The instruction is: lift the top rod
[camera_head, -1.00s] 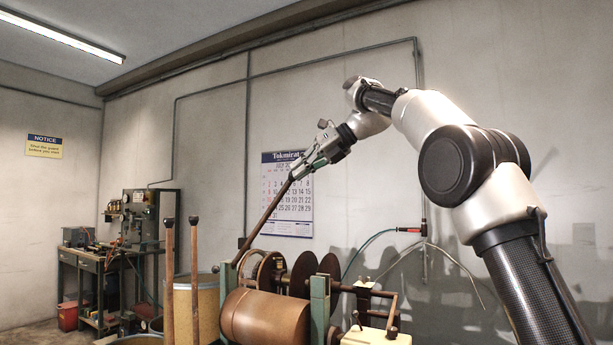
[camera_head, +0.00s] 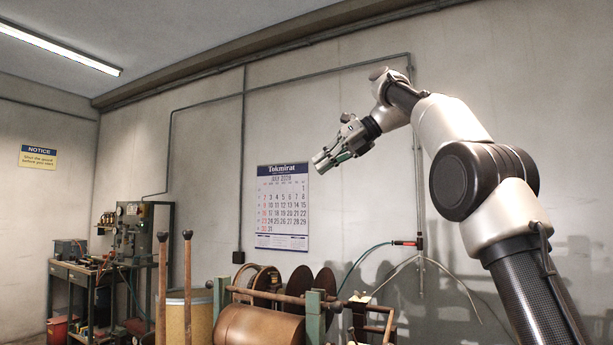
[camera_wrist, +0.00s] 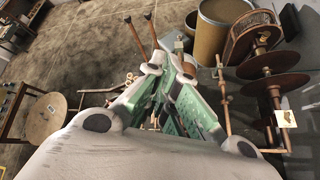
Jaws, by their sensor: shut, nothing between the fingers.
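A rod, seemingly the same one, shows in the wrist view (camera_wrist: 225,105), right of my fingers. My gripper (camera_head: 321,162) is up in the air above the machine, before the wall calendar. It is shut and empty, well clear of the rod. It also shows in the wrist view (camera_wrist: 165,62), where its fingers hide part of the floor.
The machine has a brown roller (camera_head: 258,327) and dark discs (camera_head: 325,281). Two upright wooden poles (camera_head: 187,290) stand at left near a tan drum (camera_head: 203,312). A workbench (camera_head: 85,275) is far left. The air around my gripper is clear.

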